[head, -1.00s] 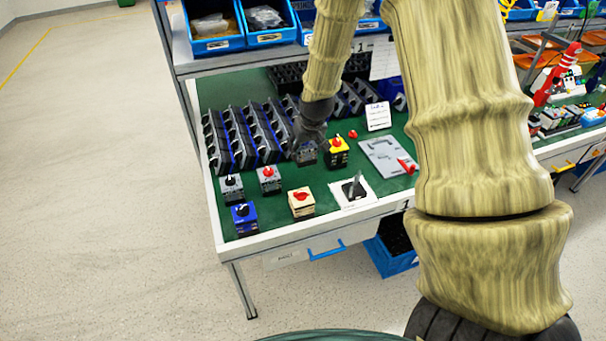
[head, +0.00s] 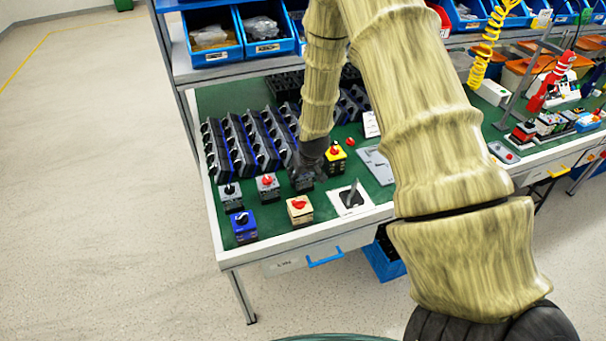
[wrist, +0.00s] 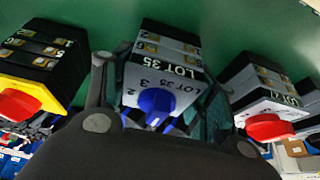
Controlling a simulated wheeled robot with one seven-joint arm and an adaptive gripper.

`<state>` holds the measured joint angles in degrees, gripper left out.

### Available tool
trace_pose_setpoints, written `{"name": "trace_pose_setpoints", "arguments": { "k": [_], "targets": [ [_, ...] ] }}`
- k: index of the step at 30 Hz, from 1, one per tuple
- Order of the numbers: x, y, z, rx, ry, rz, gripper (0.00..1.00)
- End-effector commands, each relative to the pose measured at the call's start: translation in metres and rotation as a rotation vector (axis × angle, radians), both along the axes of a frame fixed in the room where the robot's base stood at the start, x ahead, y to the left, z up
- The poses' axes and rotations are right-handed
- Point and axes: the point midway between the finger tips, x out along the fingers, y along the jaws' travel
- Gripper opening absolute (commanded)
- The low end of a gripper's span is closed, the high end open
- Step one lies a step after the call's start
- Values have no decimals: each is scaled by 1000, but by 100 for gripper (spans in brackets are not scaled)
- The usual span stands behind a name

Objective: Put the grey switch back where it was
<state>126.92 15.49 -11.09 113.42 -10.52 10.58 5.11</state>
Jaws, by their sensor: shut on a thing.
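The grey switch has a blue knob and a "LOT 35" label, seen in the wrist view (wrist: 182,90). My gripper (wrist: 160,72) has one finger on each side of its body and is shut on it. In the head view my gripper (head: 310,165) comes from above and mostly hides the grey switch (head: 303,184). The switch is over the green table top, between a grey switch with a red knob (head: 267,186) and a yellow switch with a red knob (head: 335,157). I cannot tell whether its base touches the table.
A grey switch with a black knob (head: 231,195), a blue switch (head: 244,225) and a beige switch with a red knob (head: 299,209) stand nearby. A joystick on a white plate (head: 351,199) is at the front right. Racks of dark parts (head: 240,143) stand behind.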

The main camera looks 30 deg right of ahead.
Motion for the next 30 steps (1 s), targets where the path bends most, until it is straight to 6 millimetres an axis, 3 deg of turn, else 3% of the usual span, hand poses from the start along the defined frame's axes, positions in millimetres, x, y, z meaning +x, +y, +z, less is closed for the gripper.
{"name": "trace_pose_setpoints", "arguments": {
  "k": [11, 12, 15, 30],
  "targets": [
    [0, 0, -3, 0, -1, 0, 22],
    [0, 0, -3, 0, -1, 0, 59],
    [0, 0, -3, 0, -1, 0, 77],
    [-1, 0, 4, 0, -2, 0, 78]
  ]
}}
